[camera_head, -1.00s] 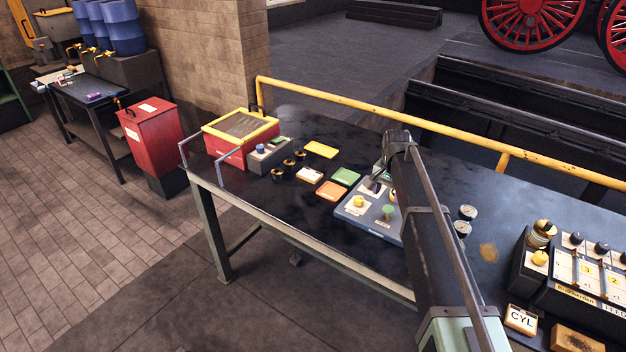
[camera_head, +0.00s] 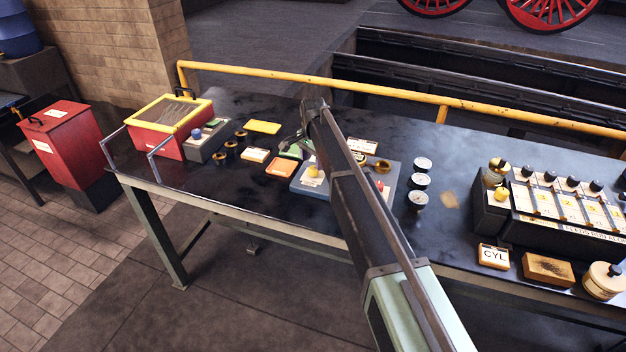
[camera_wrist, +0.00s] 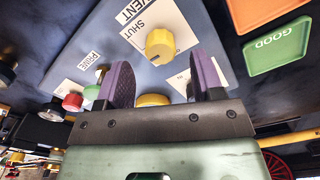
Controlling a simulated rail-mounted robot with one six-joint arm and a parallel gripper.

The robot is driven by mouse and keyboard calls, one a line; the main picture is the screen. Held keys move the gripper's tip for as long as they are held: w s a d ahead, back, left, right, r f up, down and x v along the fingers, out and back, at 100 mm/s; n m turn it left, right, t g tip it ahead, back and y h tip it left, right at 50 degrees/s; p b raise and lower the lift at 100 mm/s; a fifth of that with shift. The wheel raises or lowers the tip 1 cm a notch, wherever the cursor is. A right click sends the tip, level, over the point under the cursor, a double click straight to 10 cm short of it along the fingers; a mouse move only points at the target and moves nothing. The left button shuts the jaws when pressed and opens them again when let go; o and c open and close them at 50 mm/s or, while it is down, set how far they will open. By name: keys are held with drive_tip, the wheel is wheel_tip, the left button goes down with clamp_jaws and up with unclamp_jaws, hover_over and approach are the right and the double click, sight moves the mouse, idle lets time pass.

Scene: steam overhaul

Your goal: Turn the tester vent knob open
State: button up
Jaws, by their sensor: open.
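The tester is a blue-grey panel (camera_head: 305,189) on the bench, partly hidden behind my arm in the head view. Its yellow vent knob (camera_head: 312,171) shows just left of my arm. In the wrist view the yellow knob (camera_wrist: 160,46) stands beside a white label reading VENT and SHUT (camera_wrist: 143,27). My gripper (camera_wrist: 163,78) is open and empty, with two purple-padded fingers apart. The knob appears beyond the fingertips, between their lines and apart from them. In the head view my gripper (camera_head: 290,141) is small, near the panel's far left side.
A red knob (camera_wrist: 73,101) and a green one sit on the panel to the left in the wrist view. A green GOOD tray (camera_wrist: 277,46) and an orange tray (camera_head: 280,167) lie beside it. Gauges (camera_head: 420,181) stand to the right. A yellow rail (camera_head: 300,80) runs behind the bench.

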sight(313, 168)
wheel_tip(313, 168, down, 4)
drive_tip(key=shift+r+b, duration=0.1)
drive_tip(key=shift+b, duration=0.95)
drive_tip(key=shift+r, duration=0.1)
drive_tip(key=c, duration=0.9)
